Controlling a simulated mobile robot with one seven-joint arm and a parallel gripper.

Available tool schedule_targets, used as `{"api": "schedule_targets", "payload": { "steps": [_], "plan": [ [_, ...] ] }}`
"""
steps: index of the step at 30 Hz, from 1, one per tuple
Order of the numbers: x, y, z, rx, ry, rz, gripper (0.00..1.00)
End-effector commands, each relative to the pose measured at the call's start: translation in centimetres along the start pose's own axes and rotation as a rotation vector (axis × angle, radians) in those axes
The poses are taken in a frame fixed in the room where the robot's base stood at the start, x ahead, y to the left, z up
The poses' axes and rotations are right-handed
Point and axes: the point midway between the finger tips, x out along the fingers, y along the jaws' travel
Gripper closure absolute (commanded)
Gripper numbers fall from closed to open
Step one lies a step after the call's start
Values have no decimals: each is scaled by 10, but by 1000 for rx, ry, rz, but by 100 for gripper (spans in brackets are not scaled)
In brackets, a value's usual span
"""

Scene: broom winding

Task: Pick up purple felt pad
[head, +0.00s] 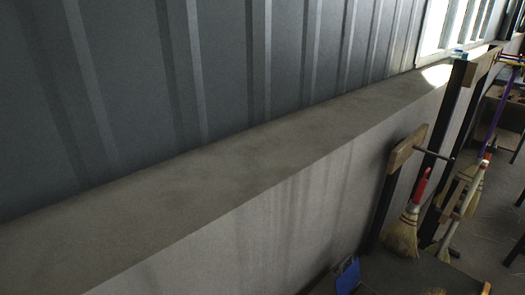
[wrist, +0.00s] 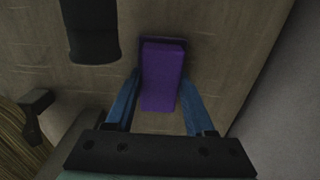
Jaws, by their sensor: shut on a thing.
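The purple felt pad (wrist: 163,78) is a small block in the middle of the wrist view. My gripper (wrist: 160,85) has its two blue fingers on either side of the pad and is shut on it. The pad's far end is close to a brownish, wood-like surface (wrist: 225,55), with a dark shadow around it. I cannot tell whether the pad touches that surface or is held off it. I cannot make out the pad or my gripper in the head view.
In the wrist view, a black cylinder (wrist: 93,35) is at upper left, a dark bracket (wrist: 37,105) and straw bristles (wrist: 22,140) at lower left. In the head view, a concrete ledge (head: 200,190) crosses the picture; brooms (head: 402,235) hang at right; a blue object (head: 348,277) sits low.

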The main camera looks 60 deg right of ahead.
Motion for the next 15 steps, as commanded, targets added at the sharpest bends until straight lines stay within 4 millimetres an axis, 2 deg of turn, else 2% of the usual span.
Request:
{"api": "schedule_targets", "payload": {
  "steps": [8, 15],
  "plan": [
    [-7, -1, 0, 0, 1, -2, 100],
    [-47, -2, 0, -1, 3, -6, 100]
  ]
}}
